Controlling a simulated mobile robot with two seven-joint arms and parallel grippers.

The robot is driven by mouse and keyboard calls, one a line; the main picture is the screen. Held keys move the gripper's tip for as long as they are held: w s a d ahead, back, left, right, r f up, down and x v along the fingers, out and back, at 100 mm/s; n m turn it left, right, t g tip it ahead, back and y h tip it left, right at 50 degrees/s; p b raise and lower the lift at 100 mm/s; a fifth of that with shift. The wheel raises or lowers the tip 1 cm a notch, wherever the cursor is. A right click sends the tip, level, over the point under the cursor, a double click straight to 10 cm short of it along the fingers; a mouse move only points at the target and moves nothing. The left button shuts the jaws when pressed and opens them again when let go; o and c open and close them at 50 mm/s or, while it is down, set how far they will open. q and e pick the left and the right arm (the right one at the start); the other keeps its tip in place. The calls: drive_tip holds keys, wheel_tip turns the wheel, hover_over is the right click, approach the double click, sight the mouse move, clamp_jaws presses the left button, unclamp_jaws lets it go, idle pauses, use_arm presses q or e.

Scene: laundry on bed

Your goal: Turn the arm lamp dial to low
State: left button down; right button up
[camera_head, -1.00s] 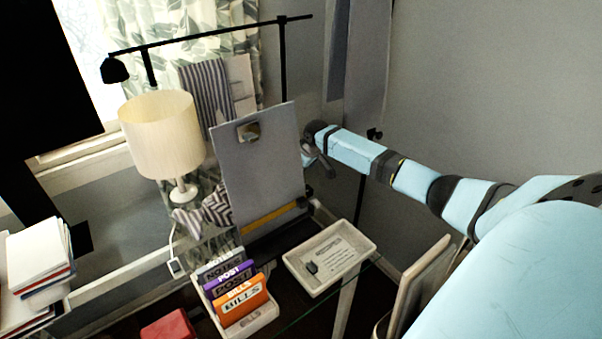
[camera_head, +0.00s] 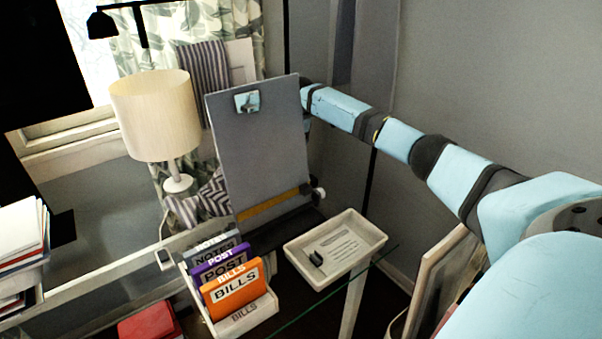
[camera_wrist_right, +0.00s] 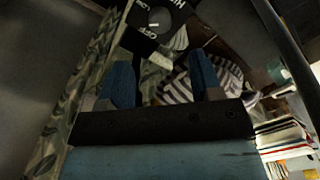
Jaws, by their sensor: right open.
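The dial (camera_wrist_right: 158,17) shows at the top of the right wrist view as a dark round control with white lettering; HI and OFF are readable, and another label is partly cut off. A small white mark shows on it. The black arm lamp (camera_head: 102,24) hangs at the top left of the head view. My right gripper (camera_wrist_right: 158,64) is open and empty, its two blue fingers apart and pointing toward the dial, with a gap left. In the head view the gripper is hidden behind the upright grey board. My left gripper is not in view.
The grey board (camera_head: 260,150) with a clip stands in front of my right arm. A cream table lamp (camera_head: 155,115) is to its left. A file holder (camera_head: 245,318), a white tray (camera_head: 335,243) and a red box (camera_head: 150,322) sit in front. Striped cloth (camera_wrist_right: 230,75) hangs nearby.

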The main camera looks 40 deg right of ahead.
wheel_tip(320, 180, down, 10)
drive_tip(key=shift+a+r+b, duration=0.1)
drive_tip(key=shift+b, duration=0.35)
